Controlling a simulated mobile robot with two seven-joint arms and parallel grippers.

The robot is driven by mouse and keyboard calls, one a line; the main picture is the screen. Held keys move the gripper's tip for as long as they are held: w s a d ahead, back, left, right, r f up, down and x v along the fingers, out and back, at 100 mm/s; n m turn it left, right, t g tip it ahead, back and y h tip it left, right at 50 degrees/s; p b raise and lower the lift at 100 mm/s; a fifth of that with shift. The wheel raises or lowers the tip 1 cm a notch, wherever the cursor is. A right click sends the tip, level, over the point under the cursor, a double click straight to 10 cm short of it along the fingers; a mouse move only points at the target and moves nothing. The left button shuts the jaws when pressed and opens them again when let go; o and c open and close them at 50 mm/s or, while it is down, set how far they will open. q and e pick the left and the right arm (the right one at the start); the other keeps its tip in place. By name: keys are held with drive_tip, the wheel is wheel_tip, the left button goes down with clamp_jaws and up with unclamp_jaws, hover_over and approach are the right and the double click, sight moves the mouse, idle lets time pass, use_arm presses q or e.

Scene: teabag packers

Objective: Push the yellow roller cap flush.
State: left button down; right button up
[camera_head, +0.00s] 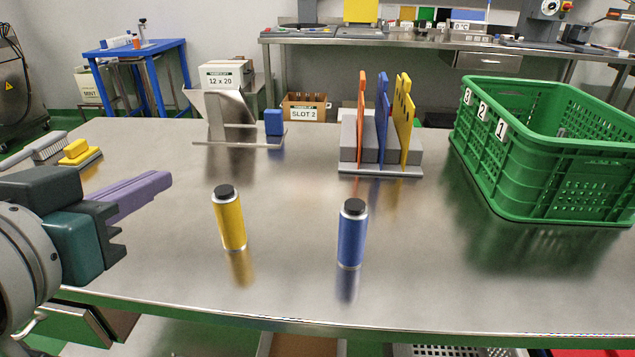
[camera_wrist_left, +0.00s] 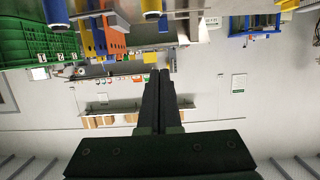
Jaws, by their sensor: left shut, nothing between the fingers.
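The yellow roller (camera_head: 230,222) stands upright on the steel table, with a black cap (camera_head: 224,191) on top. I cannot tell whether the cap sits flush. Part of the yellow roller also shows at the top edge of the left wrist view (camera_wrist_left: 152,6). My left gripper (camera_head: 167,181) is at the left, its purplish fingers shut and empty, apart from the yellow roller and left of it. Its fingers also show in the left wrist view (camera_wrist_left: 160,76), dark and together. My right gripper is not in view.
A blue roller (camera_head: 352,238) with a black cap stands right of the yellow one. Behind are a rack with coloured plates (camera_head: 382,115), a metal stand with a blue block (camera_head: 273,122), and a green crate (camera_head: 545,190) at right.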

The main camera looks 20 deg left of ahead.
use_arm(q)
drive_tip(key=f, duration=0.2)
drive_tip(key=b, duration=0.2)
hover_over(224, 192)
drive_tip(key=s, duration=0.3)
drive_tip(key=f, duration=0.2)
wheel_tip(224, 192, down, 4)
drive_tip(key=shift+r+b, duration=0.1)
drive_tip(key=shift+b, duration=0.6)
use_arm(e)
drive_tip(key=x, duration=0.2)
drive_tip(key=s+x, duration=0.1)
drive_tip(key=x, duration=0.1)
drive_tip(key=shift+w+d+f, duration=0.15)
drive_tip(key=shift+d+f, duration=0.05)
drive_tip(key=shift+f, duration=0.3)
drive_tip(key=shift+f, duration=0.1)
